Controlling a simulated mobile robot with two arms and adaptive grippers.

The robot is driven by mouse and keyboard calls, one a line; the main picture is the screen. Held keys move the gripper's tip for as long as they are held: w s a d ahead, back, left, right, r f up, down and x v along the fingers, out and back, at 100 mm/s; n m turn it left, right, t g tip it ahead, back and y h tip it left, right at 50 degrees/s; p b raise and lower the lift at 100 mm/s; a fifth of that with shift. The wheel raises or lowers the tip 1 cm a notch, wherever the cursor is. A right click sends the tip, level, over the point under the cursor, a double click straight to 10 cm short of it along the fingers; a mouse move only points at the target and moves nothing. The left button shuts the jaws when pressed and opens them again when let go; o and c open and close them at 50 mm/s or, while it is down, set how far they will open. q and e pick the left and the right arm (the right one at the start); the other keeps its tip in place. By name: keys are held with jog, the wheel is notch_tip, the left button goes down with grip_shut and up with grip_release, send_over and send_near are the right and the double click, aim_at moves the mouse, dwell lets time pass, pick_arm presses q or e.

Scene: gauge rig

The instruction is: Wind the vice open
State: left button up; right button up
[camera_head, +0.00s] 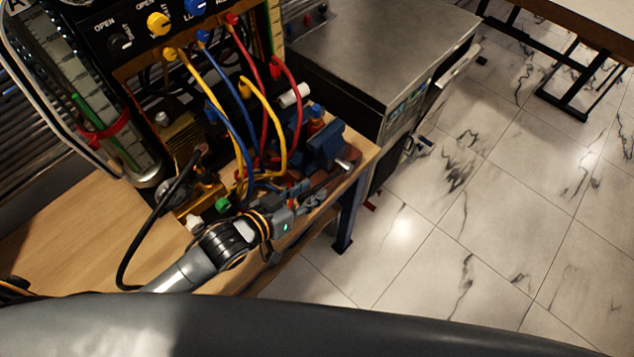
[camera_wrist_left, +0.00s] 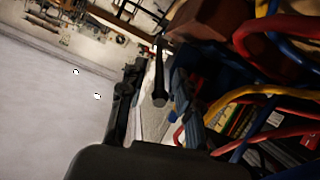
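The vice (camera_head: 325,143) has blue jaws and a reddish-brown body, and stands at the front right corner of the wooden bench. Its handle (camera_head: 343,166) sticks out toward the front edge. My left gripper (camera_head: 314,196) is just in front of and below the vice. In the left wrist view my left gripper (camera_wrist_left: 156,85) is open, with a finger on each side of a dark rod with a rounded end (camera_wrist_left: 160,75), which looks like the vice handle. I see gaps beside the rod. A reddish-brown block (camera_wrist_left: 205,20), likely the vice body, is above. My right gripper is not in view.
Red, blue and yellow hoses (camera_head: 245,125) hang from the gauge panel (camera_head: 150,30) close behind my left gripper. A black cable (camera_head: 150,230) loops over the bench (camera_head: 70,230). A metal cabinet (camera_head: 390,45) stands behind the vice. The floor (camera_head: 480,220) at right is clear.

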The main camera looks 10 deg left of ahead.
pick_arm(q)
jog(key=shift+w+d+f, duration=0.15)
jog(key=shift+w+d, duration=0.3)
jog(key=shift+w, duration=0.05)
jog(key=shift+w+d+f, duration=0.15)
jog(key=shift+w+d, duration=0.05)
jog(key=shift+w, duration=0.05)
jog(key=shift+w+d+f, duration=0.1)
jog(key=shift+w+f, duration=0.05)
jog(key=shift+w, duration=0.1)
jog(key=shift+w+d+f, duration=0.1)
jog(key=shift+c, duration=0.2)
grip_shut()
jog(key=shift+f, duration=0.1)
jog(key=shift+s+a+f+t+h+b, duration=0.15)
jog(key=shift+f+t+h+b, duration=0.9)
jog(key=shift+b, duration=2.4)
jog(key=shift+s+a+f+t+h+b, duration=0.1)
jog(key=shift+f+t+h+b, duration=0.95)
jog(key=shift+b, duration=2.4)
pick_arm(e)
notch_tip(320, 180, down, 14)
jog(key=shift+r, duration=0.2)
